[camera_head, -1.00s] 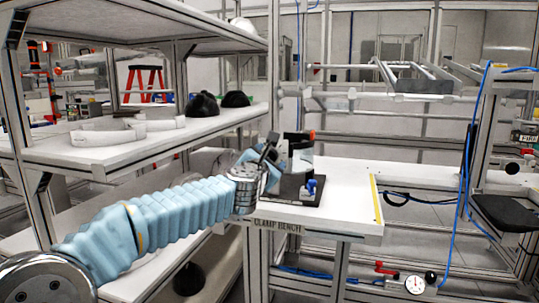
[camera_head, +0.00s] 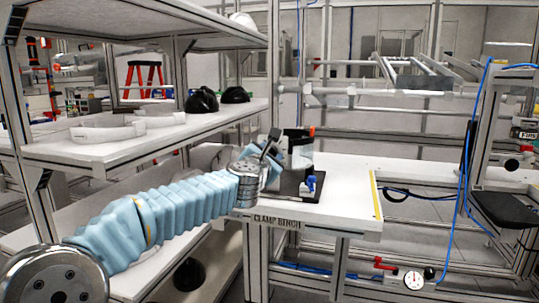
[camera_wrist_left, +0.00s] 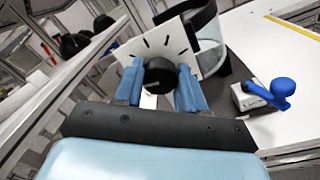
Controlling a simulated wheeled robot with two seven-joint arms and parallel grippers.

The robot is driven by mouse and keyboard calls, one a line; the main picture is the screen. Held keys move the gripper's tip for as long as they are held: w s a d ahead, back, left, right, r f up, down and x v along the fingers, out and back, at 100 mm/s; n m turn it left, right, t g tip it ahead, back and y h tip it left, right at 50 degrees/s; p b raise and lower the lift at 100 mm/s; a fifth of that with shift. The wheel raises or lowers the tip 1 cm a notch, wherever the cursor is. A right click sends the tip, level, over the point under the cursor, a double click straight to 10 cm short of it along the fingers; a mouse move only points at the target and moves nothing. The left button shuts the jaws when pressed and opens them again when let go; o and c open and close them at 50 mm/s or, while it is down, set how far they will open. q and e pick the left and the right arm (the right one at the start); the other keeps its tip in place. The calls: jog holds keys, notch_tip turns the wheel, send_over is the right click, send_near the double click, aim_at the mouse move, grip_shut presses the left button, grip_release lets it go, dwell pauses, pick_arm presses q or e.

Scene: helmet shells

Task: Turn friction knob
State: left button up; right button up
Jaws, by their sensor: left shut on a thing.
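The friction knob (camera_wrist_left: 158,76) is a black round knob in front of a white dial plate (camera_wrist_left: 183,42) with black tick marks, in the left wrist view. My left gripper (camera_wrist_left: 160,88) is shut on the knob, with one blue finger on each side of it. In the head view my left gripper (camera_head: 270,158) is at the left side of the fixture on the clamp bench (camera_head: 345,185), and the knob is hidden there. My right gripper is not in view.
A blue-handled clamp (camera_wrist_left: 280,90) stands right of the knob on the dark base; it also shows in the head view (camera_head: 311,184). A shelf rack (camera_head: 100,150) with black helmet shells (camera_head: 202,101) stands left. The bench's right part is clear.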

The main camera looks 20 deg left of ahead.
pick_arm(q)
jog(key=shift+f+m+p, duration=0.1)
jog(key=shift+m+p, duration=0.75)
jog(key=shift+m, duration=2.95)
jog(key=shift+d, duration=0.1)
jog(key=o, duration=1.1)
jog(key=shift+c, duration=0.2)
jog(key=s+b, duration=0.2)
jog(key=s, duration=1.2)
jog(key=shift+f, duration=0.15)
